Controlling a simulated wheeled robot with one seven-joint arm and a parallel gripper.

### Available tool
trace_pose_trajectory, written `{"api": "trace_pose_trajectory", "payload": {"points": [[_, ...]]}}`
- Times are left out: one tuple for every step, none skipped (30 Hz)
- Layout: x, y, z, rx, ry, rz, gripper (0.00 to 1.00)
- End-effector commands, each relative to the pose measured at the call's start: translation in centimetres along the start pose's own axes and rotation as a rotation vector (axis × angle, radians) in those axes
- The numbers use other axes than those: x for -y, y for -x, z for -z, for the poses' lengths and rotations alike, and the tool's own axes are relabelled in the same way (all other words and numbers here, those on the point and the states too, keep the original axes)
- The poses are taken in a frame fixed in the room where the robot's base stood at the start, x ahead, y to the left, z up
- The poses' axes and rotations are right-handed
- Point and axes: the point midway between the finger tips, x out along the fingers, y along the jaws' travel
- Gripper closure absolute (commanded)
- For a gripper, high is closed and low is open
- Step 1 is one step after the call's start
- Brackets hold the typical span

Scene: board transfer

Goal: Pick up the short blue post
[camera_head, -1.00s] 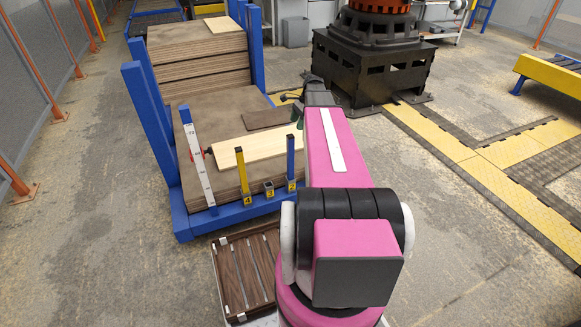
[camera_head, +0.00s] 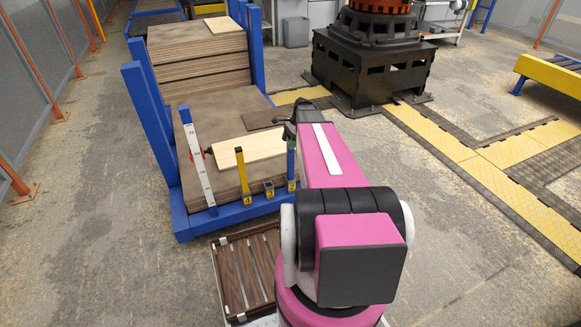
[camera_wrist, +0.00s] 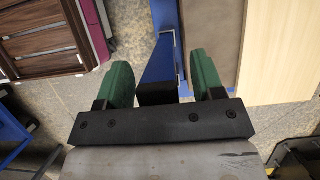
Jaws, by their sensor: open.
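The short blue post (camera_head: 291,168) stands upright at the front right edge of the blue rack, above the label 2. My gripper (camera_head: 289,131) is at the top of this post. In the wrist view the post (camera_wrist: 160,68) shows between the two green fingers of my open gripper (camera_wrist: 163,75). There are visible gaps on both sides, so the fingers do not appear to grip it. The post's near end looks dark and is partly against the black gripper body in that view.
A yellow post (camera_head: 241,170) and an empty-looking socket (camera_head: 268,187) stand left of the blue post. A white marked post (camera_head: 197,158) is farther left. A pale board (camera_head: 262,147) lies on the stack behind. A brown slatted tray (camera_head: 236,276) is in front of the rack.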

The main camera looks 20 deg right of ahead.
Motion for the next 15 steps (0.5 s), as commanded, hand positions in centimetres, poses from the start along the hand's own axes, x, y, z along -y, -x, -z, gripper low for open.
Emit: {"api": "trace_pose_trajectory", "payload": {"points": [[0.00,0.00,0.00,0.000,0.000,0.000,0.38],[0.00,0.02,0.00,0.000,0.000,0.000,0.38],[0.00,0.03,0.00,0.000,0.000,0.000,0.38],[0.00,0.03,0.00,0.000,0.000,0.000,0.38],[0.00,0.03,0.00,0.000,0.000,0.000,0.45],[0.00,0.04,0.00,0.000,0.000,0.000,0.58],[-0.01,0.04,0.00,0.000,0.000,0.000,0.68],[-0.01,0.04,0.00,0.000,0.000,0.000,0.77],[-0.01,0.04,0.00,0.000,0.000,0.000,0.90],[-0.01,0.04,0.00,0.000,0.000,0.000,1.00],[-0.01,0.05,0.00,0.000,0.000,0.000,1.00],[-0.01,0.06,-0.01,0.000,0.000,0.000,1.00],[-0.01,0.06,-0.01,0.001,0.000,0.000,1.00],[-0.01,0.06,-0.01,0.001,0.000,0.000,1.00],[-0.01,0.07,-0.01,0.001,0.000,0.000,1.00]]}}
